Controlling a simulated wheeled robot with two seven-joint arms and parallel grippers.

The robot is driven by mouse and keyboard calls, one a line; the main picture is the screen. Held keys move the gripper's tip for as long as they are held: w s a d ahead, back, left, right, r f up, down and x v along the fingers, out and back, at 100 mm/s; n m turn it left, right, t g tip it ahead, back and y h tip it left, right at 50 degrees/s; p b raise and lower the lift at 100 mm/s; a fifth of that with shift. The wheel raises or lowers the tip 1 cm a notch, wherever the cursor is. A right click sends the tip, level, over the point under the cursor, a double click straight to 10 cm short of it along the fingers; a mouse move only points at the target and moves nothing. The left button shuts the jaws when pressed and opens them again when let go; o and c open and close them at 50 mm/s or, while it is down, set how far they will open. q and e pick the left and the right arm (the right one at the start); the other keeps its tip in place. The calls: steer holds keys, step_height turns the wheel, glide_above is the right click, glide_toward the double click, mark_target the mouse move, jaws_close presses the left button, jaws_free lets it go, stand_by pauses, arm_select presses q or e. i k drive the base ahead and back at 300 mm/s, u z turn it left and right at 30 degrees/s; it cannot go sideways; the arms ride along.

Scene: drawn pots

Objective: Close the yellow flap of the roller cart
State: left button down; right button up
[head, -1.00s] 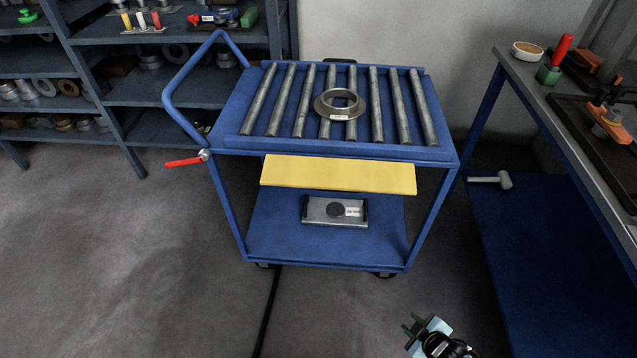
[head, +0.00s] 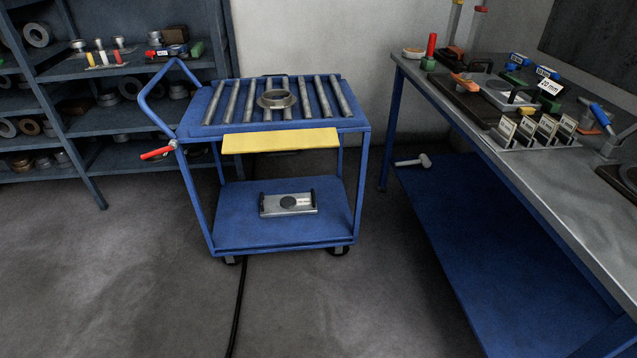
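The blue roller cart (head: 213,131) stands left of the middle, with several grey rollers on its top. A metal ring (head: 277,98) lies on the rollers. The yellow flap (head: 280,141) runs along the front edge of the cart's top, its broad face showing as a flat strip under the rim. I cannot tell its exact tilt. A red handle (head: 157,153) sticks out at the cart's left front corner. A grey boxy device (head: 288,203) lies on the lower shelf. Neither of my grippers shows in the head view.
A blue shelf rack (head: 97,187) with parts stands at the back left. A workbench (head: 566,187) with tools and gauges runs along the right, a mallet (head: 412,161) on its lower shelf. A dark cable (head: 238,305) lies on the floor.

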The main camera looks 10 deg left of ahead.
mark_target(264, 142)
steer(key=u, duration=0.85)
steer(key=i, duration=1.55)
steer(key=z, duration=0.35)
